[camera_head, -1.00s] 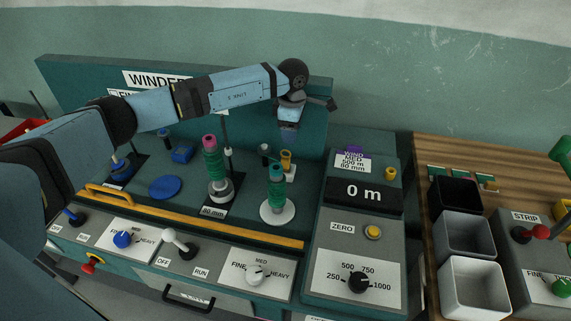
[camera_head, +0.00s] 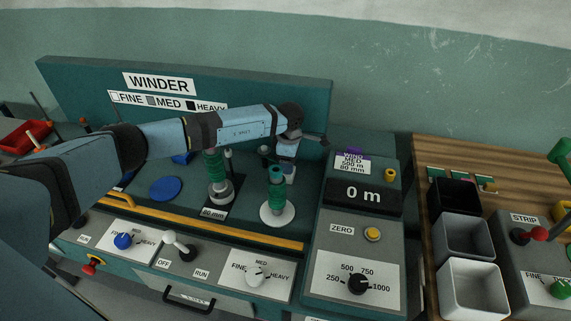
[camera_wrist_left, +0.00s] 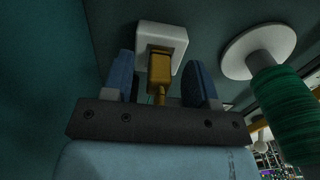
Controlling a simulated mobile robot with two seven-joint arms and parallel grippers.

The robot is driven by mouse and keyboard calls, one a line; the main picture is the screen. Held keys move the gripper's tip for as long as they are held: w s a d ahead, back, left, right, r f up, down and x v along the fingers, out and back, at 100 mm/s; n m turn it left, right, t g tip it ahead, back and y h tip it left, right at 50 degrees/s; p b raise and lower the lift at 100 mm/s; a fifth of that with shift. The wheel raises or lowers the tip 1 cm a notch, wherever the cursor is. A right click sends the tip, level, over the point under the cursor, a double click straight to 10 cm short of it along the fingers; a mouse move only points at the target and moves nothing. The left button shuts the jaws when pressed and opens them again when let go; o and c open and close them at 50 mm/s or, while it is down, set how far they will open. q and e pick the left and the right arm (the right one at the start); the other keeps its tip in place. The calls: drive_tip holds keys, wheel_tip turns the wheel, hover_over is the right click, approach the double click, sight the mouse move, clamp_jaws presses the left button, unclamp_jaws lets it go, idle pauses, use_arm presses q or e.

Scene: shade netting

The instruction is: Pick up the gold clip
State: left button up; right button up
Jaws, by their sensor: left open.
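The gold clip (camera_wrist_left: 159,72) shows in the left wrist view, upright against a white block (camera_wrist_left: 162,38). My left gripper (camera_wrist_left: 163,82) is open, with one blue finger on each side of the clip and a gap visible at both sides. In the head view my left gripper (camera_head: 286,163) points down behind the green-wound spool (camera_head: 277,192), and it hides the clip there. My right gripper is in neither view.
The green-wound spool on its white disc stands close in front of the gripper, and another green spool (camera_head: 216,172) stands to its left. The WINDER board (camera_head: 80,85) rises behind. A counter box (camera_head: 365,225) is to the right.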

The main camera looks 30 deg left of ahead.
use_arm(q)
clamp_jaws()
drive_tip(key=shift+r, duration=0.15)
wheel_tip(320, 180, up, 20)
idle(0.5)
